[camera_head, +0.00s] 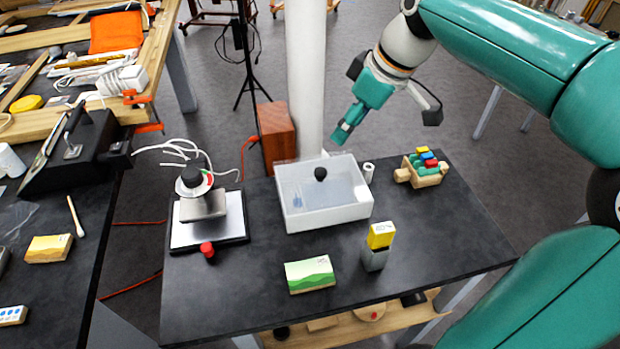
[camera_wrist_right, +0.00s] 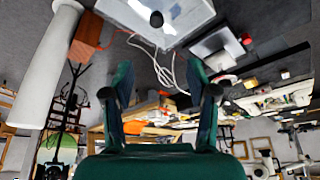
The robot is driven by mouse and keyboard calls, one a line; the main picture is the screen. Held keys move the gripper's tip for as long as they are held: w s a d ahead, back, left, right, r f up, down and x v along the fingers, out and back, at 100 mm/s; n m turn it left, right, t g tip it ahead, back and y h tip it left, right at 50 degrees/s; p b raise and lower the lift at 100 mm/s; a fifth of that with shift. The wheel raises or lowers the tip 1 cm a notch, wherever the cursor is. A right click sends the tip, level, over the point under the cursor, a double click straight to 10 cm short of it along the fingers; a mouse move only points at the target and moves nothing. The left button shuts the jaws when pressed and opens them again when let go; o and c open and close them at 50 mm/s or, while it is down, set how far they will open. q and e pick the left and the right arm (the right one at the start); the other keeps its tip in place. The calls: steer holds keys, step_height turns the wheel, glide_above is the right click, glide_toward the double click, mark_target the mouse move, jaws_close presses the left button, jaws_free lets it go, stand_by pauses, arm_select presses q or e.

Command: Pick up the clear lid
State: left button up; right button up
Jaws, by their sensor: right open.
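A white open-topped box (camera_head: 328,218) stands near the back middle of the dark table. A clear lid (camera_head: 342,190) with a round black knob (camera_head: 320,173) appears to lie over the box; its exact edges are hard to make out. In the right wrist view the knob (camera_wrist_right: 156,19) and box (camera_wrist_right: 192,24) show at the top edge. My right gripper (camera_head: 343,132) is above and behind the box, apart from the lid. In the right wrist view its two fingers (camera_wrist_right: 160,78) are spread and empty. My left gripper is out of view.
On the table (camera_head: 235,300) a scale (camera_head: 207,232) with a metal pot stands left of the box. A grey block with a yellow one (camera_head: 381,235) and a green-patterned box (camera_head: 310,274) are in front. A small white cylinder (camera_head: 368,173) and wooden caddy (camera_head: 429,177) are right.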

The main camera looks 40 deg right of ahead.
glide_above(321, 170)
steer(key=s, duration=0.2)
step_height(321, 170, down, 10)
steer(key=shift+a+r, duration=0.1)
steer(key=shift+d+x, duration=0.15)
steer(key=shift+x, duration=1.2)
steer(key=shift+d+x, duration=0.1)
steer(key=shift+x, duration=1.25)
steer(key=shift+d, duration=0.15)
steer(key=shift+c, duration=0.2)
jaws_close()
